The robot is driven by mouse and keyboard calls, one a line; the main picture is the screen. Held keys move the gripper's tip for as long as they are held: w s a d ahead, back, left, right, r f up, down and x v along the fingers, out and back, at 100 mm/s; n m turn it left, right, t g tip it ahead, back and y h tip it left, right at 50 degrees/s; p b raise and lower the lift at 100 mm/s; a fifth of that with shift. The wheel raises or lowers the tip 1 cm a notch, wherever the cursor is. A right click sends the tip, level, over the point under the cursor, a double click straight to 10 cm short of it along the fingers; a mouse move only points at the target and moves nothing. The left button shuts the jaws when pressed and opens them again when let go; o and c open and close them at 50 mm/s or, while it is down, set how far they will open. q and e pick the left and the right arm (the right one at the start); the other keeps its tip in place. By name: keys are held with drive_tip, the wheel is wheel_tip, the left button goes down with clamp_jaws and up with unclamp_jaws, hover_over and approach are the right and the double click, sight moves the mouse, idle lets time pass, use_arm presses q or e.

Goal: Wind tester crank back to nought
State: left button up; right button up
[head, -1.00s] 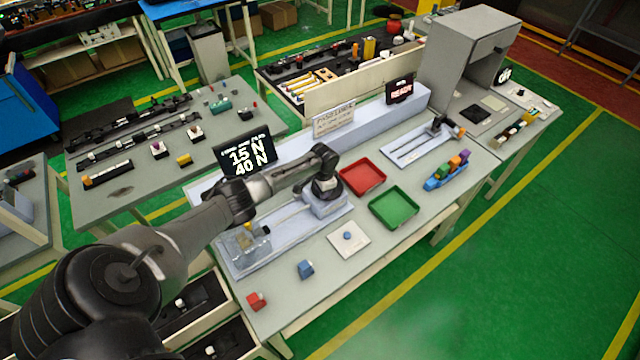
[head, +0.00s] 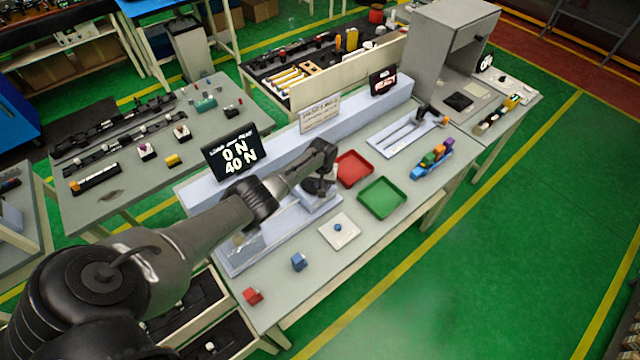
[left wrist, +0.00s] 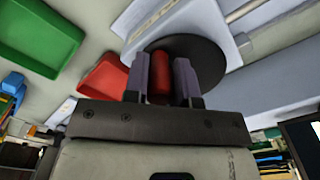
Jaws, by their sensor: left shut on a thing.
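The tester (head: 240,256) is a pale blue-grey bench unit with a rail and a clear box at its near end. Its black display (head: 232,153) reads 0 N above 40 N. My left gripper (head: 318,186) is at the crank end of the tester, largely hidden behind my own wrist in the head view. In the left wrist view, my left gripper (left wrist: 160,82) is shut on the red crank handle (left wrist: 160,76), one finger on each side. A dark round crank disc (left wrist: 208,62) lies behind the handle. My right gripper is not in view.
A red tray (head: 371,168) and a green tray (head: 382,212) lie beside the tester. A white plate with a blue button (head: 338,228), a blue clip (head: 299,262) and a red clip (head: 252,296) lie toward the front edge. A blue rack (head: 432,160) holds coloured clips.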

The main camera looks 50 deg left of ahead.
use_arm(q)
drive_tip(key=shift+w+n, duration=0.25)
drive_tip(key=shift+n, duration=0.35)
drive_tip(key=o, duration=0.9)
